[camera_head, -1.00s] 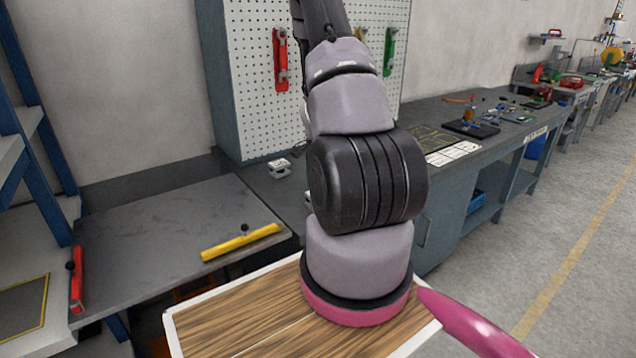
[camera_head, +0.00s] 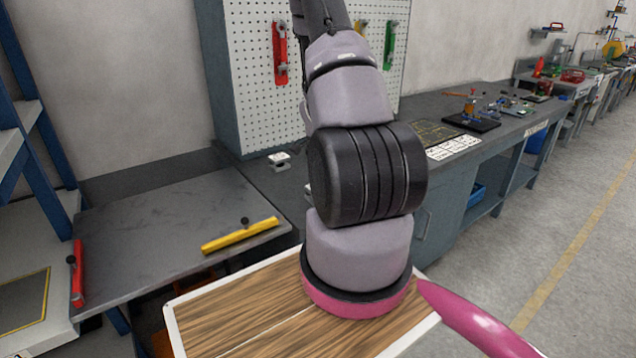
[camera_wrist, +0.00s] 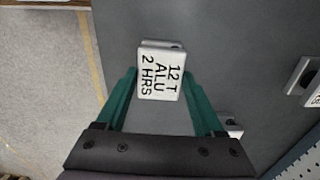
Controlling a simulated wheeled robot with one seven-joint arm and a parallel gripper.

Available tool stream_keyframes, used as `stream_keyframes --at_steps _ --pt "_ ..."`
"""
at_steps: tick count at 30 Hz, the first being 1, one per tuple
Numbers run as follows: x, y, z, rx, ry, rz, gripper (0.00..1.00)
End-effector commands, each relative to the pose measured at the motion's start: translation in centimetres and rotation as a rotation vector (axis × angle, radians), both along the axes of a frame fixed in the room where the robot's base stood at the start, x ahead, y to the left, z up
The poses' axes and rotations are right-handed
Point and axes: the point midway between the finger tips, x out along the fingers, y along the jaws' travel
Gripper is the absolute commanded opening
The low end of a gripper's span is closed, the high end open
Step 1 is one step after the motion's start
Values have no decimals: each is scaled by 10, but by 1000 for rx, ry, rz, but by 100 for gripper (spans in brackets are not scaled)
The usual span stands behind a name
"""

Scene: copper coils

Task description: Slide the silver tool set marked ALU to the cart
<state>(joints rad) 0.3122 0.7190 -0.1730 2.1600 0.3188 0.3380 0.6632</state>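The silver tool set (camera_wrist: 160,74), lettered "12 T ALU 2 HRS", lies on the grey bench in the wrist view. My gripper (camera_wrist: 160,72) has its green fingers along both sides of it, close against it, and appears shut on it. In the head view my arm hides the gripper. A cart (camera_head: 200,325) with a wooden top and pale rim stands in front of the bench, partly covered by my arm. A brown and white edge shows in the wrist view's top left corner.
Other silver blocks sit nearby, one at right (camera_wrist: 306,76) and one partly behind a finger (camera_wrist: 234,128). A pegboard (camera_head: 245,70) stands behind the bench. A yellow bar (camera_head: 240,236) lies on the lower grey surface at left. Open floor (camera_head: 560,260) lies at right.

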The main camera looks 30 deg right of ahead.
Motion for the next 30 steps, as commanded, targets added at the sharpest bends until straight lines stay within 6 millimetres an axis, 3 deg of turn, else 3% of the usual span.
stream_keyframes --at_steps 30 --pt "30 88 0 0 -1 2 14"
